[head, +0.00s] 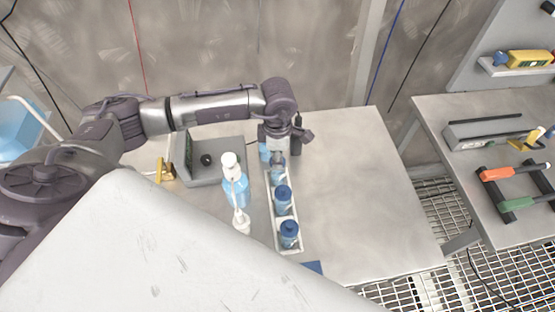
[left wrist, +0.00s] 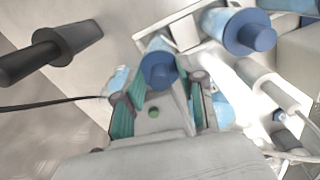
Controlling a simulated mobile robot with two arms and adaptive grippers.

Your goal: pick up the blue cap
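Several small bottles with blue caps stand in a narrow white rack (head: 296,243) on the table. The blue caps of the middle bottle (head: 283,192) and the front bottle (head: 289,227) show clearly in the head view. My left gripper (head: 278,158) points down over the back end of the rack and partly hides the bottle there. In the left wrist view, my left gripper (left wrist: 157,92) is open, with a blue cap (left wrist: 158,70) between its fingertips; contact cannot be told. Another blue cap (left wrist: 250,36) shows at upper right. My right gripper is not in view.
The table (head: 350,190) is clear to the right. A second table (head: 470,110) with tools stands farther right.

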